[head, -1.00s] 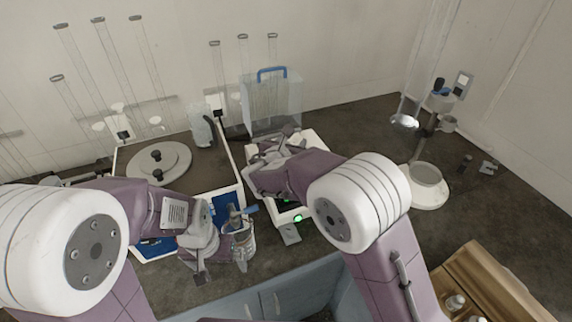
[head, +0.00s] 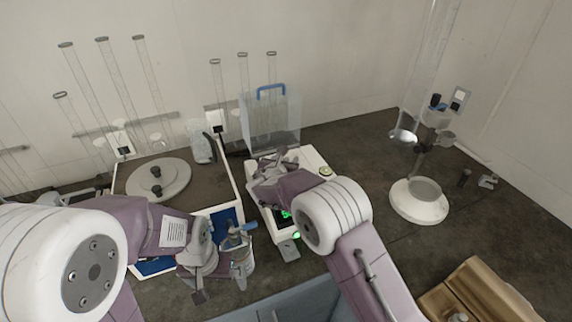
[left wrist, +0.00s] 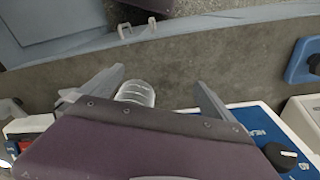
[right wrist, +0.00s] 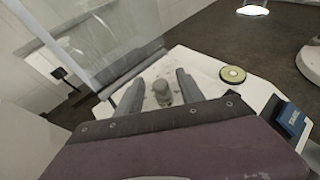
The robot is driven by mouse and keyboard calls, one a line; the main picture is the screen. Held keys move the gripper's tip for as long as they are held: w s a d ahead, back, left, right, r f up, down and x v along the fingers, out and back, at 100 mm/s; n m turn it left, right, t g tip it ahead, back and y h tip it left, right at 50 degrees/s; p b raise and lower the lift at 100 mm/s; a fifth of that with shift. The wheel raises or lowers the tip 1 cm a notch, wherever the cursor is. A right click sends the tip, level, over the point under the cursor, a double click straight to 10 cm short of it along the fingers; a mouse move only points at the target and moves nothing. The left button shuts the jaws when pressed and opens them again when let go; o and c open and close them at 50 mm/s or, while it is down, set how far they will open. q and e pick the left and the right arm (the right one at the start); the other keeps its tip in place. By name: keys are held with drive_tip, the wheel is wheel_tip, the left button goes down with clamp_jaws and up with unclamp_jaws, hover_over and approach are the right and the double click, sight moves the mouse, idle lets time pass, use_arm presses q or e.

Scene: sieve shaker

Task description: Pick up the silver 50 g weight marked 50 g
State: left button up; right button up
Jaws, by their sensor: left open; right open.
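A small grey knobbed weight (right wrist: 162,92) stands upright on the white top of the balance (right wrist: 205,66) in the right wrist view. Its marking is too small to read. My right gripper (right wrist: 160,90) is open, with one finger on each side of the weight; I cannot tell whether either touches it. In the head view my right gripper (head: 272,160) is over the balance and hides the weight. My left gripper (head: 225,265) is open at the bench front, beside a clear glass jar (head: 243,262). The jar (left wrist: 135,93) shows between its fingers, nearer the left one.
A clear box with a blue handle (head: 271,90) stands behind the balance. A round-lidded device (head: 157,179) is on the left. A white-based stand (head: 419,203) is on the right. A wooden block with weights (head: 480,290) is at lower right.

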sight(286, 159)
use_arm(q)
drive_tip(key=shift+s, duration=0.15)
use_arm(e)
drive_tip(key=shift+r, duration=0.1)
drive_tip(key=c, duration=0.4)
clamp_jaws()
use_arm(q)
drive_tip(key=shift+r+p, duration=0.45)
use_arm(e)
wheel_tip(286, 159, up, 4)
drive_tip(key=shift+r, duration=0.25)
use_arm(q)
drive_tip(key=shift+f+b, duration=0.95)
use_arm(e)
drive_tip(key=s+d+r, duration=0.5)
drive_tip(key=d+r, duration=0.1)
drive_tip(key=d, duration=0.4)
drive_tip(key=shift+s+d+r, duration=0.15)
drive_tip(key=shift+s+r, duration=0.05)
drive_tip(key=shift+s, duration=0.15)
